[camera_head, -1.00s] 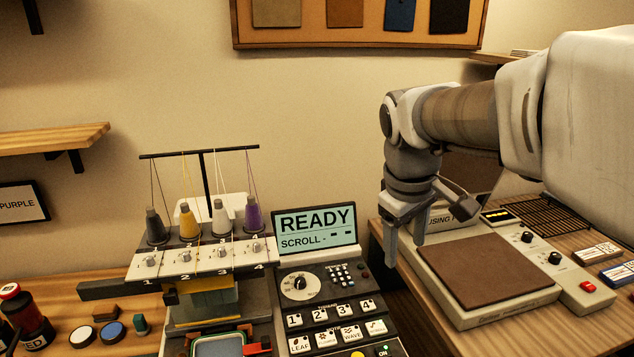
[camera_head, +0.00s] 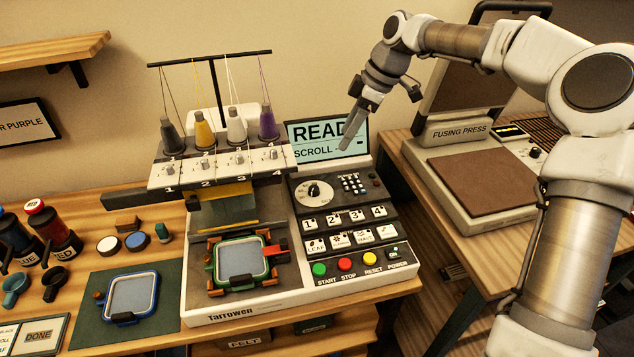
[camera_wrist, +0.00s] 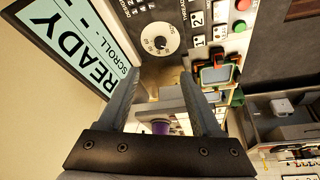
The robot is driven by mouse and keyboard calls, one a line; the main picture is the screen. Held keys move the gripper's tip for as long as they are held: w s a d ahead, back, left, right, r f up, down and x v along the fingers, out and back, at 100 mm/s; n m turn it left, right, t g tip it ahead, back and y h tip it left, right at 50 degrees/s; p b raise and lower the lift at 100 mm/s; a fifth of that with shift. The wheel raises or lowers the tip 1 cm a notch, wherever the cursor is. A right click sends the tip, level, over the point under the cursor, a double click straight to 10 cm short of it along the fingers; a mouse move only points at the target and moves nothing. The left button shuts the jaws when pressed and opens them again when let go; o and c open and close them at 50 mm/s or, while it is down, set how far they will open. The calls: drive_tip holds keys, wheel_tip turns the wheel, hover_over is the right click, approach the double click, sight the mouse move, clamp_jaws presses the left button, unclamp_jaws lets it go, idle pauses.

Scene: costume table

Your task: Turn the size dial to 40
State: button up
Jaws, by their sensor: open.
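The size dial (camera_head: 314,192) is a round black-and-white knob on the dark control panel (camera_head: 369,181) of the embroidery machine, below the screen (camera_head: 306,140). In the wrist view the dial (camera_wrist: 160,38) shows as a white disc with numbers round its edge, ahead of my fingers and apart from them. I cannot read which number it is set to. My gripper (camera_head: 352,130) is above and to the right of the dial in the head view, in front of the screen. In the wrist view its two fingers (camera_wrist: 160,92) stand wide apart with nothing between them.
Numbered buttons and a keypad (camera_head: 352,184) sit close to the dial. Thread cones (camera_head: 236,127) on a rack stand to the left. A hoop (camera_head: 241,259) is mounted in the machine. The fusing press (camera_head: 470,190) stands on the right-hand table.

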sight(315, 188)
drive_tip(key=b+x, duration=0.1)
drive_tip(key=x, duration=1.6)
drive_tip(key=shift+s+f+b, duration=0.1)
drive_tip(key=shift+f+b, duration=0.05)
drive_tip(key=shift+b, duration=0.25)
drive_tip(key=shift+c, duration=0.2)
clamp_jaws()
